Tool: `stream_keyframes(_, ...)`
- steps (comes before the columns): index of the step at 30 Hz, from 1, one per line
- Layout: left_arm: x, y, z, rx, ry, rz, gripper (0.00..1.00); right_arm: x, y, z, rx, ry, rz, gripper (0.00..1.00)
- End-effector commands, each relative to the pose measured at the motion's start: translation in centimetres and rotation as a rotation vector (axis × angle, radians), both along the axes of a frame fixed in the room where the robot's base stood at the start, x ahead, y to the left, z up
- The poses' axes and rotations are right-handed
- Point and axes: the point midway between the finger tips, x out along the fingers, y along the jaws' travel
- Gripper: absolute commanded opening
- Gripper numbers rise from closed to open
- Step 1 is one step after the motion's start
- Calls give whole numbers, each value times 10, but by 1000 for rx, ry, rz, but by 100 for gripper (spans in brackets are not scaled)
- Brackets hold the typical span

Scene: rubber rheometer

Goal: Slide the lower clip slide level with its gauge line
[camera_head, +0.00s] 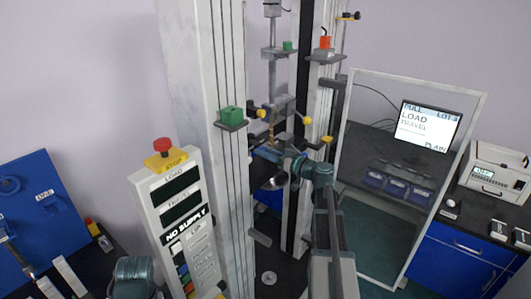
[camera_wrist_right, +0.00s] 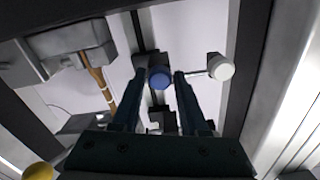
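In the right wrist view a round blue knob (camera_wrist_right: 159,78) on a dark upright rail sits between the two fingertips of my right gripper (camera_wrist_right: 158,88). The fingers are apart, with a gap on each side of the knob. I cannot tell for sure that this knob is the lower clip slide. A brown strip (camera_wrist_right: 97,80) with a pale band hangs from a grey clamp (camera_wrist_right: 75,42) to the left. In the head view my right gripper (camera_head: 287,163) is at the tester's middle, partly hidden by its own wrist. The gauge line is too small to tell.
A white knob (camera_wrist_right: 220,67) on a thin rod is right of the fingers. Pale columns (camera_head: 200,90) flank the work area. A clear framed panel (camera_head: 350,100) stands to the right. A control panel (camera_head: 175,215) with a red stop button (camera_head: 163,146) is at left.

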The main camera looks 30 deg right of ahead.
Motion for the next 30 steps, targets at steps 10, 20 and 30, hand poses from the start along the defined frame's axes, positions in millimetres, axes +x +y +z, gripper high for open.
stream_keyframes(10,0,0,0,0,0,0,50,0,0,0,-1,0,0,64)
stream_keyframes(20,0,0,0,0,0,0,50,-36,-14,0,-1,0,-4,64)
stream_keyframes(30,0,0,0,0,0,0,50,-100,-41,0,0,0,-4,64)
